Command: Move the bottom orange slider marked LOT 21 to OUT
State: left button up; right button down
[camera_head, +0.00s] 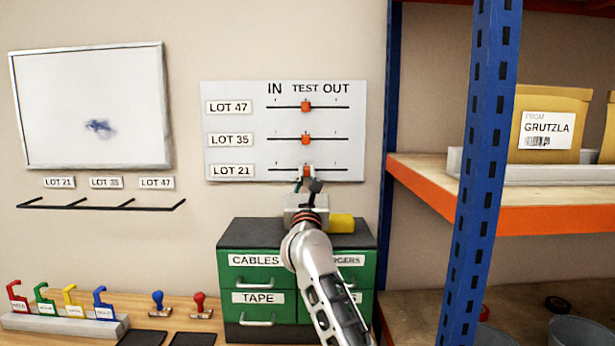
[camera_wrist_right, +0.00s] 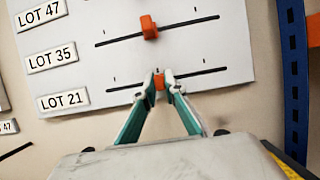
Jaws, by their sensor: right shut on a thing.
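The white slider board (camera_head: 225,158) hangs on the wall, with columns IN, TEST and OUT and rows LOT 47, LOT 35 and LOT 21. The bottom orange slider (camera_wrist_right: 159,82), in the LOT 21 row, is at the TEST mark in the head view, partly hidden by my gripper. My right gripper (camera_wrist_right: 163,84) is shut on this slider, its fingertips on either side of it. The LOT 35 slider (camera_head: 306,139) and the LOT 47 slider (camera_head: 306,107) also stand at TEST. My left gripper is not in view.
A green drawer cabinet (camera_head: 257,266) stands below the board, with a yellow object (camera_head: 341,223) on top. A blue shelf post (camera_head: 483,160) stands to the right. A whiteboard (camera_head: 88,105) and a black rail (camera_head: 100,207) are on the left. The wall around the board is clear.

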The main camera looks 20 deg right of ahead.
jog(key=shift+r, duration=0.1)
jog(key=c, duration=2.1)
grip_release()
jog(key=v, duration=1.2)
